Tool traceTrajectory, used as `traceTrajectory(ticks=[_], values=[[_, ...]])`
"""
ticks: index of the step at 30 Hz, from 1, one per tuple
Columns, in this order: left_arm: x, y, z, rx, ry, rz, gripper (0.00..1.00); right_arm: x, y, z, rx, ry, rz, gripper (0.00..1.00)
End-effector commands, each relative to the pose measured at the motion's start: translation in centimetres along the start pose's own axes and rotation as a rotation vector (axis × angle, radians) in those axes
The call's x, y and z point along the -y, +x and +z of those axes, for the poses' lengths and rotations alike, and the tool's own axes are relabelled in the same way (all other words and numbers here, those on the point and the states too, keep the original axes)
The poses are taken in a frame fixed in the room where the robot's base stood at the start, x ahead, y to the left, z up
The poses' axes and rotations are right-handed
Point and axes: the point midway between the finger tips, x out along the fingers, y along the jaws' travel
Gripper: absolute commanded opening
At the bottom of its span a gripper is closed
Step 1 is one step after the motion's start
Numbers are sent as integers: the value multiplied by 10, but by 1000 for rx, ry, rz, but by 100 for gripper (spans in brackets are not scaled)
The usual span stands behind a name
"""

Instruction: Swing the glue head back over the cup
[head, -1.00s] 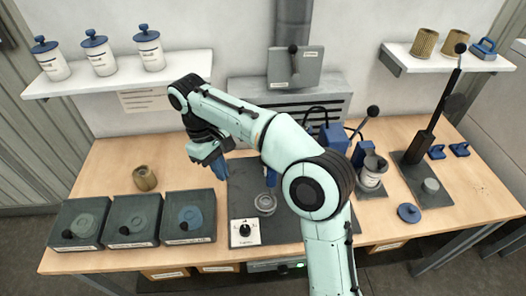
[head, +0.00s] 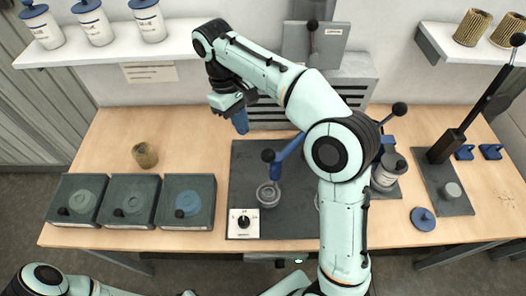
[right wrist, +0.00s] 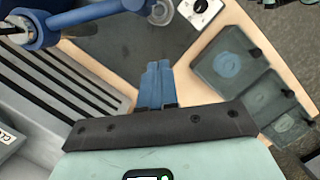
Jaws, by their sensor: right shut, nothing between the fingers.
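The glue head (head: 285,152) is a blue swing arm with a black knob in the head view. Its outer end hangs at the round clear-grey holder (head: 268,194) on the dark mat. Its blue arm also shows at the top left of the right wrist view (right wrist: 95,12). I cannot tell which round part is the cup; another pale round edge (head: 317,201) is mostly hidden by my right arm. My right gripper (head: 241,122) is shut and empty, above the back left of the mat, apart from the glue head. Its blue fingertips are together in the wrist view (right wrist: 155,85). My left gripper is out of view.
Three dark boxes (head: 188,202) stand at the left front, with a tan cartridge (head: 145,155) behind. A dial plate (head: 244,222) sits at the mat's front. A lever press (head: 450,145) and a blue lid (head: 423,218) are at right. Shelves hang behind.

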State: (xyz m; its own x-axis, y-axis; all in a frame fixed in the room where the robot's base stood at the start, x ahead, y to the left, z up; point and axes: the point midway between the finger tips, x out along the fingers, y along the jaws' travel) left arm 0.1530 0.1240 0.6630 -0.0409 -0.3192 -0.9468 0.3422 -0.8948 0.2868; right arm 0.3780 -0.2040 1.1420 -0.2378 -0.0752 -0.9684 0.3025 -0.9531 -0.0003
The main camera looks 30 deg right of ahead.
Motion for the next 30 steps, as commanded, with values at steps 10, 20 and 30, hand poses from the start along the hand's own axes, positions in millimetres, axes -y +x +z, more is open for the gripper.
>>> traceTrajectory(ticks=[10,20,30], values=[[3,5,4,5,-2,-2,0,0,9,0,2,1,-1,0],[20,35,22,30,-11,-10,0,0,75,1,6,1,-1,0],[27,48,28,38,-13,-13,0,0,98,28,-2,1,0,0]])
